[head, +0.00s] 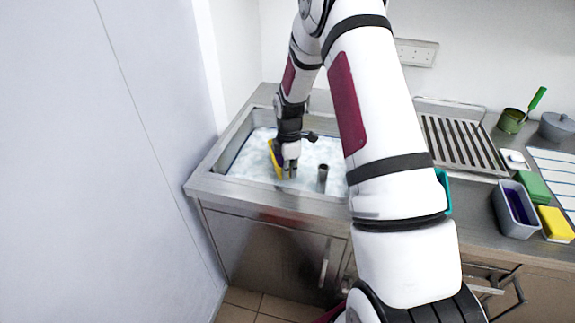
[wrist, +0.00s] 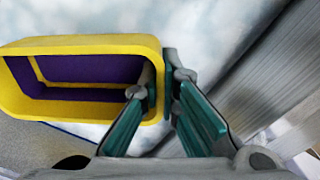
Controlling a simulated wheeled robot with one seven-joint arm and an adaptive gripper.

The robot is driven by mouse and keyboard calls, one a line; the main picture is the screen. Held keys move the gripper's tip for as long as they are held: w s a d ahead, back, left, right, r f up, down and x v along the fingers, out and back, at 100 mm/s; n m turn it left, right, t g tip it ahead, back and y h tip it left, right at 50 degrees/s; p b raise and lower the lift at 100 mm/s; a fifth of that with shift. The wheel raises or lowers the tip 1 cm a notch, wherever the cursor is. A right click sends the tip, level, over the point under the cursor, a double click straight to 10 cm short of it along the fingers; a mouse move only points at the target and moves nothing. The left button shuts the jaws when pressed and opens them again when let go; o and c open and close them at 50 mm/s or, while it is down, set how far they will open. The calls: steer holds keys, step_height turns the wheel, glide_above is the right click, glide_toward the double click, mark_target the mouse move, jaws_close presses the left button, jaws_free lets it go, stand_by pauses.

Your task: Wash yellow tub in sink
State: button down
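The yellow tub (head: 272,158) is in the left part of the sink (head: 222,160), at the white foamy water (head: 322,152). In the wrist view the yellow tub (wrist: 80,44) shows a yellow rim and a dark purple inside. My gripper (head: 290,172) reaches down into the sink at the tub's right side. In the wrist view my gripper (wrist: 163,88) has one finger inside the tub and one outside, closed on its right wall. The tub's lower part is hidden in the head view.
A dark upright pipe (head: 322,178) stands in the sink right of my gripper. A slatted drainer (head: 460,143) lies on the right. Beyond are a grey tub (head: 508,222) with dark purple inside, green (head: 533,187) and yellow (head: 556,224) blocks, and a green pot (head: 511,121). A wall (head: 90,160) borders the left.

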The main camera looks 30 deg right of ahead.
steer(key=shift+f+b, duration=1.2)
steer(key=shift+f, duration=2.45)
steer(key=shift+a, duration=0.1)
steer(key=shift+a, duration=0.9)
steer(key=shift+d, duration=1.95)
steer(key=shift+a, duration=0.15)
